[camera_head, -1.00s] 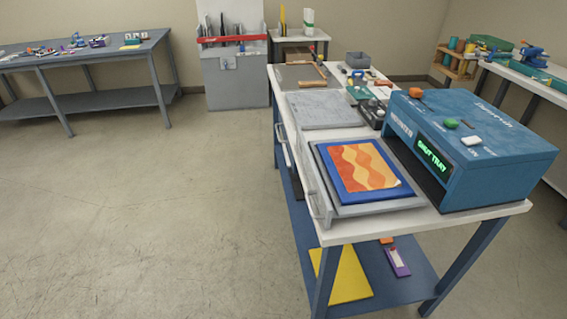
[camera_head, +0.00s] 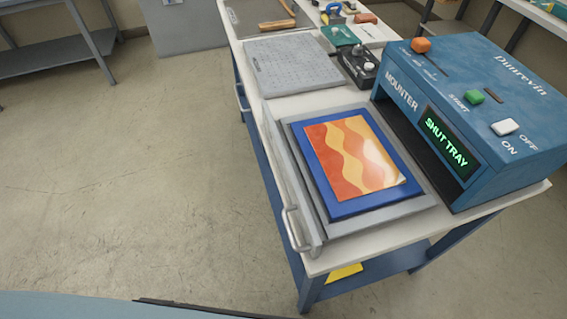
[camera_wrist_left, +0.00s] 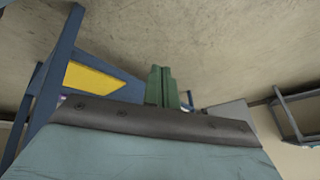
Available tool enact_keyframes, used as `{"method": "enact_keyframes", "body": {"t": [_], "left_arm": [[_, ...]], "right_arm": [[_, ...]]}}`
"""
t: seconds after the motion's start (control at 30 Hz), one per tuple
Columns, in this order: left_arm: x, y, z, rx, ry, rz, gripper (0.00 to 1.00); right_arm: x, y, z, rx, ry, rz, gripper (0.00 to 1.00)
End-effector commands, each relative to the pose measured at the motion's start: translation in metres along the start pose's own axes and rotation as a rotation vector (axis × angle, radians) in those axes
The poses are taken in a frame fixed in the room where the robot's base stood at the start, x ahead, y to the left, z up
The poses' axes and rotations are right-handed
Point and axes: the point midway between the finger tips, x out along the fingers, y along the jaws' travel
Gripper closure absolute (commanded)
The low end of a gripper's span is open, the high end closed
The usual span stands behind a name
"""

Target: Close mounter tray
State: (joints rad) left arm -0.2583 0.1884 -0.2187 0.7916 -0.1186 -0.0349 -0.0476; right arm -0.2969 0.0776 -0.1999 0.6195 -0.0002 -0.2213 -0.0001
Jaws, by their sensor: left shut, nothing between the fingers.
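The blue mounter (camera_head: 500,75) stands on the right of the bench, and its green display (camera_head: 446,142) reads "SHUT TRAY". Its grey tray (camera_head: 400,215) is out to the left of the dark slot. On the tray lies a blue board (camera_head: 345,209) with an orange and yellow wavy picture (camera_head: 340,160). A pale front panel with a metal handle (camera_head: 291,228) runs along the tray's left side. My left gripper (camera_wrist_left: 162,72) has green fingers, together and empty, in the left wrist view. It is not seen in the head view. My right gripper is in neither view.
The white bench top (camera_head: 330,262) has a grey gridded board (camera_head: 290,65), a small dark device (camera_head: 357,65) and tools behind the tray. A yellow sheet (camera_head: 345,272) lies on the lower shelf. The floor left of the bench is clear.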

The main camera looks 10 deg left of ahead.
Motion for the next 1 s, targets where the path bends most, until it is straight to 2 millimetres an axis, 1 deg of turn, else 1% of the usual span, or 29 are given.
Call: {"method": "enact_keyframes", "body": {"t": [0.03,0.07,0.1,0.13,0.17,0.2,0.27,0.3,0.33,0.4,0.5,0.6,0.7,0.83,1.0], "left_arm": [[0.007,-0.041,-0.047,0.108,0.146,-0.054,1.0],[0.005,-0.061,-0.079,0.184,0.241,-0.083,1.0],[-0.002,-0.086,-0.123,0.295,0.372,-0.123,1.0],[-0.011,-0.102,-0.157,0.385,0.475,-0.153,1.0],[-0.023,-0.114,-0.191,0.479,0.579,-0.18,1.0],[-0.044,-0.124,-0.233,0.611,0.717,-0.214,1.0],[-0.08,-0.129,-0.284,0.801,0.907,-0.252,1.0],[-0.104,-0.126,-0.31,0.92,1.021,-0.271,1.0],[-0.121,-0.123,-0.325,1.005,1.099,-0.281,1.0],[-0.159,-0.111,-0.349,1.183,1.256,-0.295,1.0],[-0.198,-0.093,-0.363,1.376,1.418,-0.298,1.0],[-0.221,-0.081,-0.365,1.492,1.511,-0.291,1.0],[-0.23,-0.074,-0.368,1.541,1.552,-0.288,1.0],[-0.23,-0.064,-0.378,1.545,1.56,-0.288,1.0],[-0.224,-0.042,-0.403,1.541,1.56,-0.291,1.0]], "right_arm": [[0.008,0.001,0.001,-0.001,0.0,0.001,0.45],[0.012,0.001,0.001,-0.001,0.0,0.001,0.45],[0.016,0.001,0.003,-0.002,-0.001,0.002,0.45],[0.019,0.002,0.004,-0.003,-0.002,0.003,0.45],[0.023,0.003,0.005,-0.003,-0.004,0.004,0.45],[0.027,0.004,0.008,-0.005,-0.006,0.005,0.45],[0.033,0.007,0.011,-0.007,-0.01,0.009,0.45],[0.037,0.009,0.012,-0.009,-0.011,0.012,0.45],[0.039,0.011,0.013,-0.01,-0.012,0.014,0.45],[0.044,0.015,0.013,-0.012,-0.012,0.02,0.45],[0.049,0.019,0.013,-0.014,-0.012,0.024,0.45],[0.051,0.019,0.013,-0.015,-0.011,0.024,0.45],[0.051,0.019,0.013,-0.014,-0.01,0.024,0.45],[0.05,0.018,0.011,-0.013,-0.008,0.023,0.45],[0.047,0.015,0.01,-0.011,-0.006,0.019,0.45]]}}
